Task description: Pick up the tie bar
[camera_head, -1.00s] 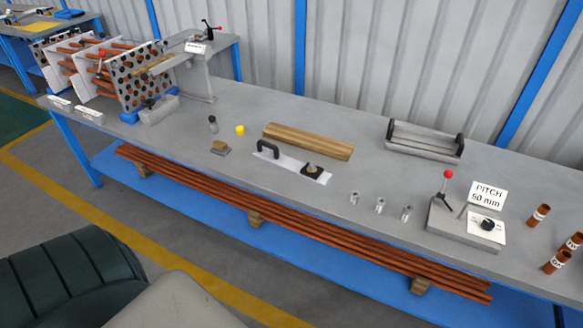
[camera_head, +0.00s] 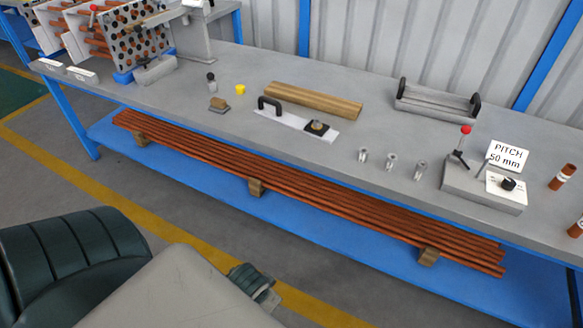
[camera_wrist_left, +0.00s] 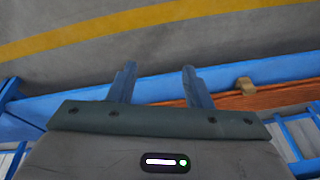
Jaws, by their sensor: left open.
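Nothing is labelled as a tie bar, and I cannot tell for sure which piece it is. A flat pale bar (camera_head: 287,122) with a black handle (camera_head: 270,103) at its left end and a black square block (camera_head: 317,127) at its right lies mid-bench. A long brownish bar (camera_head: 313,99) lies just behind it. In the left wrist view my left gripper (camera_wrist_left: 159,84) is open, with nothing between its fingers, pointing over the floor and the lower shelf edge. In the head view part of it shows at the bottom, in front of the bench and well short of these bars. My right gripper is not in view.
Three small metal cylinders (camera_head: 391,162), a red-knobbed lever fixture (camera_head: 484,185) and a "PITCH 50 mm" sign (camera_head: 507,156) stand to the right. A grey cradle (camera_head: 437,101) is behind. A perforated plate with copper tubes (camera_head: 138,45) stands left. Long copper tubes (camera_head: 300,190) lie on the lower shelf.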

